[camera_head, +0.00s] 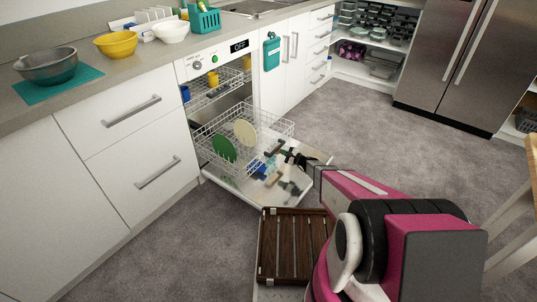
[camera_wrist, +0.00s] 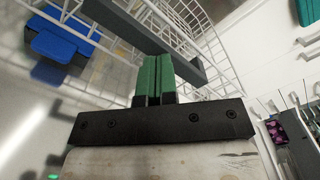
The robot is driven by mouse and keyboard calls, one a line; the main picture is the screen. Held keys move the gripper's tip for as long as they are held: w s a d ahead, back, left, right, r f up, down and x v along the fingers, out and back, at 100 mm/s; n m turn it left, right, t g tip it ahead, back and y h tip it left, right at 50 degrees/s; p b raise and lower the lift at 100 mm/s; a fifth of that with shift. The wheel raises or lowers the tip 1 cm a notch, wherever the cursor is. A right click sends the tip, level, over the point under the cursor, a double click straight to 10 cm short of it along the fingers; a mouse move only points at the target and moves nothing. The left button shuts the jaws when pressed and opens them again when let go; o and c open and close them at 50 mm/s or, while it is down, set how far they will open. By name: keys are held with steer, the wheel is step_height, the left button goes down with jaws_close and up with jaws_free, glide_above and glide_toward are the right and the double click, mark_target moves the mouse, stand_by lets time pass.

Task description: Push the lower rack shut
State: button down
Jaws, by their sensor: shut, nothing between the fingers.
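The lower rack (camera_head: 212,160) is a white wire basket. It stands pulled out of the dishwasher over the lowered door (camera_head: 235,186). A green plate (camera_head: 224,148) and a cream plate (camera_head: 245,132) stand in it. My gripper (camera_head: 281,152) is at the rack's front right in the head view. In the wrist view its green fingertips (camera_wrist: 155,72) are together with nothing between them. They are right at a dark bar (camera_wrist: 150,35) along the wire rack (camera_wrist: 185,30). I cannot tell if they touch it.
The upper rack (camera_head: 213,92) above holds a yellow cup (camera_head: 213,79) and a blue cup (camera_head: 185,93). Several small items, one blue (camera_head: 262,171), show around the door and rack front. White cabinets (camera_head: 140,150) flank the dishwasher. The carpet (camera_head: 350,135) to the right is clear.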

glide_toward(250, 136)
steer(key=shift+w+d+f, duration=0.2)
steer(key=shift+d+f, duration=0.2)
steer(key=shift+f, duration=0.05)
steer(key=shift+w+d+f, duration=0.25)
steer(key=shift+d+f, duration=0.15)
steer(key=shift+f, duration=0.05)
stand_by(0.4)
steer(key=shift+x, duration=5.95)
steer(key=shift+w, duration=0.1)
steer(key=shift+x, duration=6)
steer(key=shift+r, duration=0.1)
steer(key=shift+x, duration=3.15)
steer(key=shift+v, duration=4.15)
